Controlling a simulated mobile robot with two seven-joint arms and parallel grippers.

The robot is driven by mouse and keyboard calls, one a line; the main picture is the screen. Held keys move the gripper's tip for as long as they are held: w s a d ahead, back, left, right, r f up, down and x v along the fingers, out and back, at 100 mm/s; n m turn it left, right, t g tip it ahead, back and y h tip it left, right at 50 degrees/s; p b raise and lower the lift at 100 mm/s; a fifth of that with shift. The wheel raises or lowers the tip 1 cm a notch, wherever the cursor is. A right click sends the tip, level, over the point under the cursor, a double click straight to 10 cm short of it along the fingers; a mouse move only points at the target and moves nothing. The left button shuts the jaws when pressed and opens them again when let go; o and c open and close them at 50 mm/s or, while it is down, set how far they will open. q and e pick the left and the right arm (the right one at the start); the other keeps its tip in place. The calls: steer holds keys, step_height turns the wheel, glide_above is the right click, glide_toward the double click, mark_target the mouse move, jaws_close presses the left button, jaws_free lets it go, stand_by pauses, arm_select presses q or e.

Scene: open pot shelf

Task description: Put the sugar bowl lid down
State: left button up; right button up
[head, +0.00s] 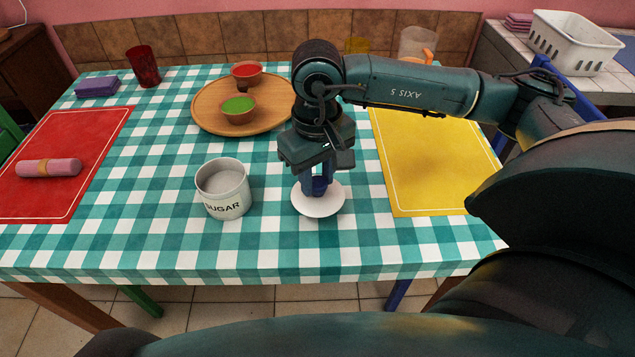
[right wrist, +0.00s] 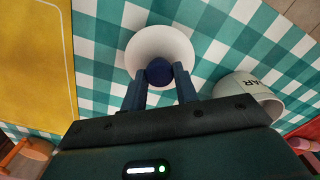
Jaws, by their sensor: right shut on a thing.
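The sugar bowl lid (head: 319,204) is a white disc with a dark blue knob. My right gripper (head: 319,184) points down and is shut on the knob. The lid is level, at or just above the checked tablecloth; I cannot tell if it touches. In the right wrist view the lid (right wrist: 158,42) shows behind the knob (right wrist: 159,72), which is between the fingers (right wrist: 160,82). The sugar bowl (head: 223,190), a white pot marked SUGAR, stands open to the left of the lid, with white sugar inside. It also shows in the right wrist view (right wrist: 243,87). My left gripper is not in view.
A round wooden tray (head: 208,110) with a red bowl (head: 247,76) and a green bowl (head: 239,110) is behind. A yellow mat (head: 430,160) lies to the right, a red mat (head: 50,195) with a rolled napkin (head: 50,168) to the left. Cloth in front of the lid is clear.

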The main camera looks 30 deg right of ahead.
step_height(320, 180, down, 2)
steer(key=shift+f, duration=0.1)
steer(key=shift+f+b, duration=0.25)
steer(key=shift+b, duration=0.15)
steer(key=o, duration=1)
steer(key=shift+r, duration=0.15)
steer(key=shift+c, duration=0.2)
